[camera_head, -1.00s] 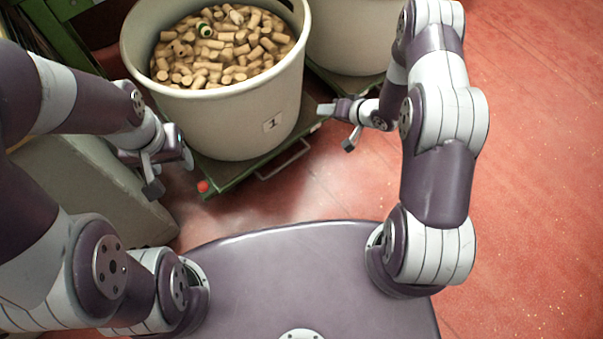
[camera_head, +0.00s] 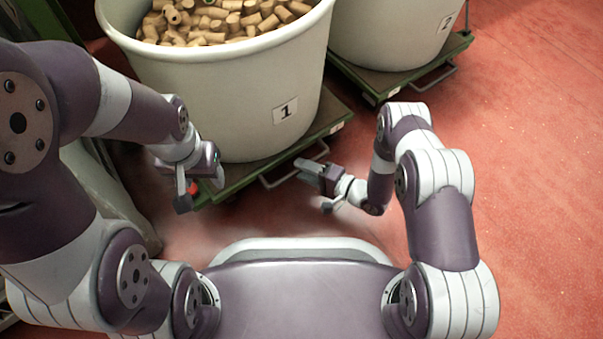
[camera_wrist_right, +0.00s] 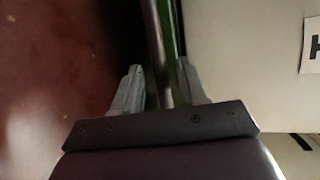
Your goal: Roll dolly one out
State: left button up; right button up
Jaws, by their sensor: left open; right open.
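Dolly one is a green platform (camera_head: 240,180) under a big cream tub (camera_head: 225,100) labelled 1 and filled with corks. A metal handle (camera_head: 280,179) sticks out from its near edge. My right gripper (camera_head: 314,186) is open beside the handle's right end. In the right wrist view, a metal bar (camera_wrist_right: 154,40) runs between or just beyond its open fingers (camera_wrist_right: 161,88); contact cannot be told.
A second cream tub (camera_head: 390,35), labelled 2, stands on another green dolly (camera_head: 385,82) behind to the right. A grey-green box (camera_head: 105,195) stands close by the dolly on the left. The red floor (camera_head: 540,150) is clear on the right.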

jog(key=shift+x, duration=0.75)
grip_shut()
jog(key=shift+s+d, duration=0.1)
